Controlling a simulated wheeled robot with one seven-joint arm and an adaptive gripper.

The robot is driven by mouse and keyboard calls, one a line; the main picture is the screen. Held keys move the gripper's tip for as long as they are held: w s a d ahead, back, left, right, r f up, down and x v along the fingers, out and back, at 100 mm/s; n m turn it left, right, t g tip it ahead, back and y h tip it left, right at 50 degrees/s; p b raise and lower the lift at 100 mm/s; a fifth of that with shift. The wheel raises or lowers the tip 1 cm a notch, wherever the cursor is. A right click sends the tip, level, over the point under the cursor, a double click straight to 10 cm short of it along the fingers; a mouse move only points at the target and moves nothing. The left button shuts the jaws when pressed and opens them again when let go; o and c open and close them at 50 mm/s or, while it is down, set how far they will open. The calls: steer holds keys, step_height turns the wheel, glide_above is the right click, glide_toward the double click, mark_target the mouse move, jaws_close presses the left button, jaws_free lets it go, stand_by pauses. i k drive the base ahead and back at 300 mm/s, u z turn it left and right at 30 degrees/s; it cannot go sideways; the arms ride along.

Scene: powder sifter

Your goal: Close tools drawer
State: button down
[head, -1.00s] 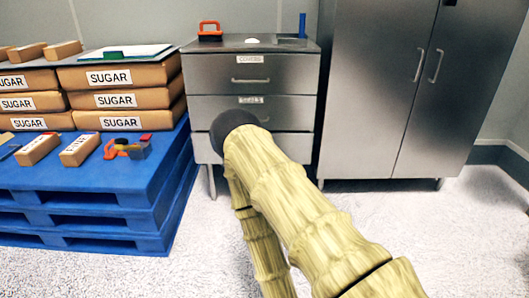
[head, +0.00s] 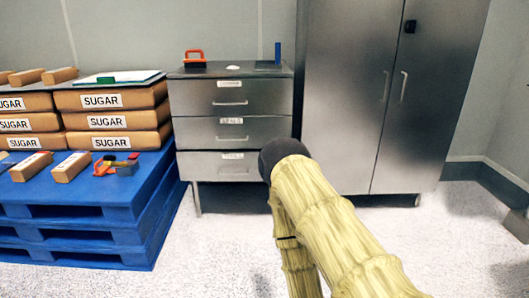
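The tools drawer (head: 200,168) is the bottom one of three in a grey metal cabinet in the head view. Its label, small and blurred, seems to read TOOLS, above a bar handle (head: 233,173). Its front looks about level with the drawers above, with no clear gap. Whether it is fully shut I cannot tell. My arm, with a yellow bamboo-like surface and a dark round joint, covers the right end of this drawer. My gripper is hidden behind the arm, so its fingers and any contact with the drawer do not show.
The upper drawers, covers (head: 205,98) and seals (head: 198,133), look shut. A blue pallet stack (head: 160,215) with sugar packs (head: 120,120) stands close on the left. A tall metal cupboard (head: 345,100) stands on the right. The floor (head: 215,255) in front is clear.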

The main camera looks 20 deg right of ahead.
mark_target(223, 164)
steer(key=z, duration=0.25)
steer(key=i, duration=1.55)
steer(key=u, duration=0.65)
